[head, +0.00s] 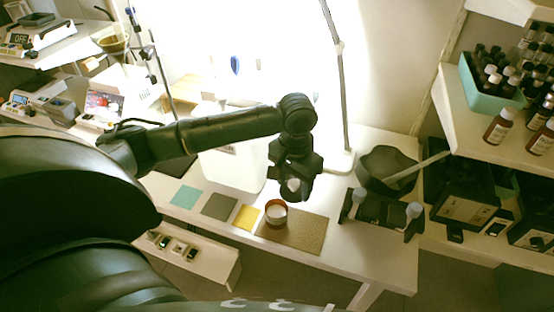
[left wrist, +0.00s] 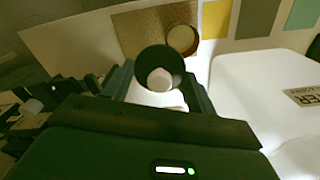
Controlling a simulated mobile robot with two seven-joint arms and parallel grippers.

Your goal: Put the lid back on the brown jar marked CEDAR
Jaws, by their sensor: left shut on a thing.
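The brown jar (head: 276,212) stands upright on a tan mat (head: 306,232), its round top showing a pale inside. It also shows in the left wrist view (left wrist: 183,40). No CEDAR mark can be read. My left gripper (head: 293,188) points down, just above and slightly right of the jar in the head view. It is shut on a dark round lid with a pale knob (left wrist: 160,78); the lid appears apart from the jar. In the head view the fingers hide most of the lid. My right gripper is not in view.
Teal, grey and yellow squares (head: 247,217) lie left of the mat. A white container (head: 232,172) stands behind them. A black rack (head: 382,212) with pale-topped items and a dark bowl (head: 388,168) stand at right. A lamp (head: 343,110) rises behind.

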